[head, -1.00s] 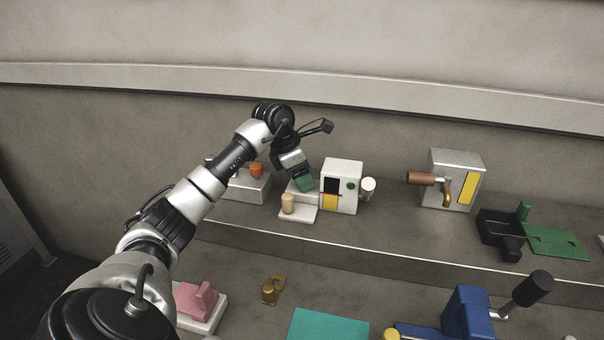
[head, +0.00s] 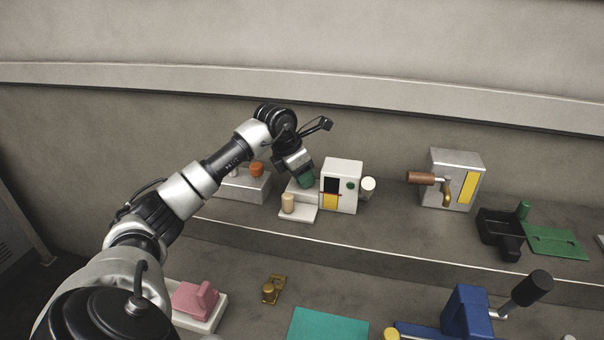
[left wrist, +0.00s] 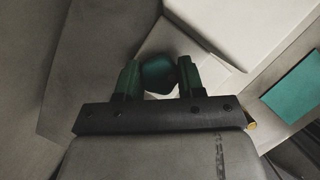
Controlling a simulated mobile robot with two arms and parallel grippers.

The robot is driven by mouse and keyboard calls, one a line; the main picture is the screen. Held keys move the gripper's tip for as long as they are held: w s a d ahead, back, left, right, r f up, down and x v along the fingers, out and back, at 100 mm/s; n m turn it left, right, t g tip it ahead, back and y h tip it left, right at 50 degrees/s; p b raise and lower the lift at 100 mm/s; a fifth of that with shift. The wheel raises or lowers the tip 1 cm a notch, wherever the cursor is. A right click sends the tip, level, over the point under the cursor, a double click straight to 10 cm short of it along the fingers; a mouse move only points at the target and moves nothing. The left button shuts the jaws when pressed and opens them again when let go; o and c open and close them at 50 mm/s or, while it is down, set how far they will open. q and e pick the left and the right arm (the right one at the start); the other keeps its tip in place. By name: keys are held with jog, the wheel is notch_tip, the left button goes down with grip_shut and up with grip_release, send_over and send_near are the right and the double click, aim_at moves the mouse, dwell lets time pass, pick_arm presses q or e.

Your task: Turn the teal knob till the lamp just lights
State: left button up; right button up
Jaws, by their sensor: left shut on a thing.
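The teal knob (head: 306,181) stands on a pale stepped base (head: 301,214), left of a white box (head: 343,170). My left gripper (head: 303,173) comes down on it from above and is shut on it. In the left wrist view the knob (left wrist: 158,74) sits between the two fingers, which hide its sides. A cream cylinder (head: 288,202) stands on the low front part of the base; it may be the lamp, and I see no clear glow on it. My right gripper is not in view.
A grey box with an orange knob (head: 257,169) is close to the left, behind my forearm. The white box has a dark window and a pale round knob (head: 368,184). A brown-handled lever unit (head: 452,178) stands further right. The shelf between is free.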

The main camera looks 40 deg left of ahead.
pick_arm(q)
jog(key=o, duration=0.9)
jog(key=v, duration=1)
jog(key=shift+s+r+b, duration=0.15)
jog(key=shift+r+b, duration=0.25)
